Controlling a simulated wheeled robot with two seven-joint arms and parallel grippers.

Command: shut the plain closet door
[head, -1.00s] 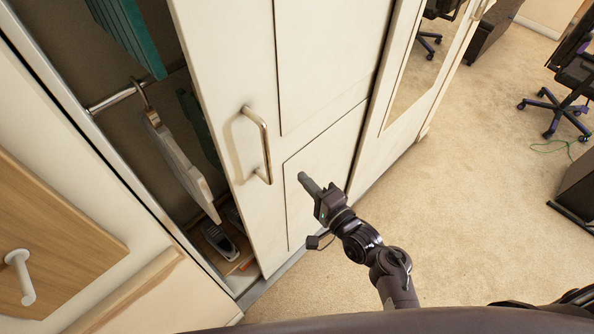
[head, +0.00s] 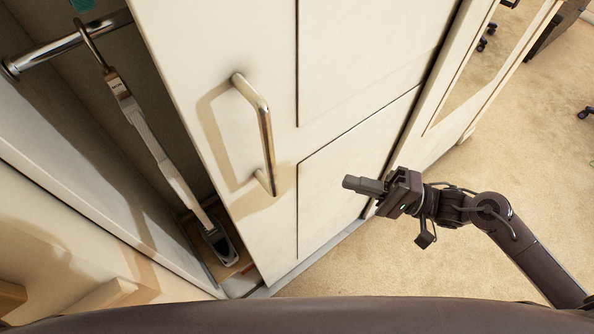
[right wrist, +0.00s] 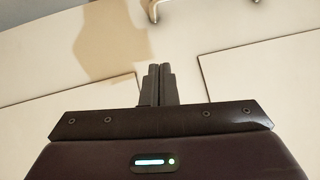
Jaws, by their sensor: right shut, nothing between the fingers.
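The plain closet door (head: 225,50) is a cream sliding panel with a metal bar handle (head: 262,130). To its left the closet stands open. My right gripper (head: 347,183) is shut and empty, to the right of the handle and in front of the door's lower panel, apart from the handle. In the right wrist view, the shut fingers (right wrist: 156,72) point toward the cream door surface (right wrist: 195,35), and the handle's end (right wrist: 153,12) shows at the top edge. I cannot tell whether the fingertips touch the door. My left gripper is not in view.
A mirrored door (head: 475,70) stands to the right. Carpet (head: 520,150) on the right is clear nearby.

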